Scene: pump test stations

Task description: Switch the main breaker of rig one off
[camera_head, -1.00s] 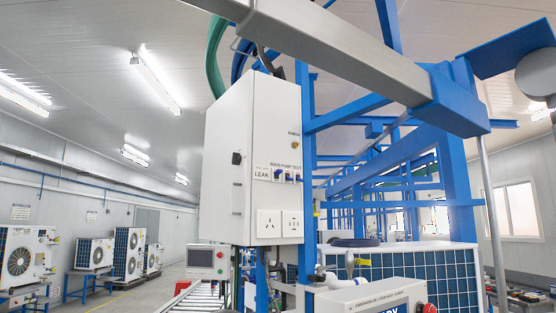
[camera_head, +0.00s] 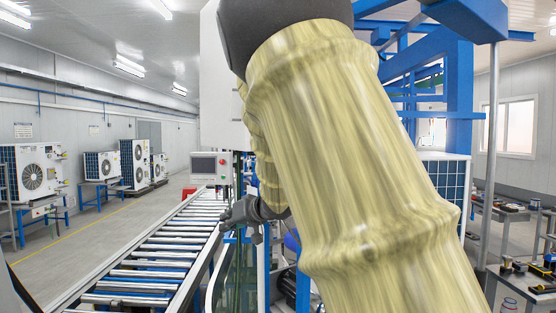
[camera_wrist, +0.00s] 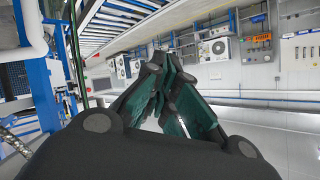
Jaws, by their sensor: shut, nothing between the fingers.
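The white electrical cabinet (camera_head: 218,85) of the rig stands at the upper middle of the head view. My arm covers most of it, and its breakers and sockets are hidden. My gripper (camera_head: 228,217) is below the cabinet, beside the right rail of the roller conveyor. It is clear of the cabinet. In the wrist view my gripper (camera_wrist: 155,72) shows dark fingers drawn together with nothing between them. No breaker can be made out in the wrist view.
A roller conveyor (camera_head: 160,257) runs along the left of my arm. Outdoor units (camera_head: 33,172) line the left wall. Blue frame posts (camera_head: 459,95) and a workbench (camera_head: 530,285) are at right.

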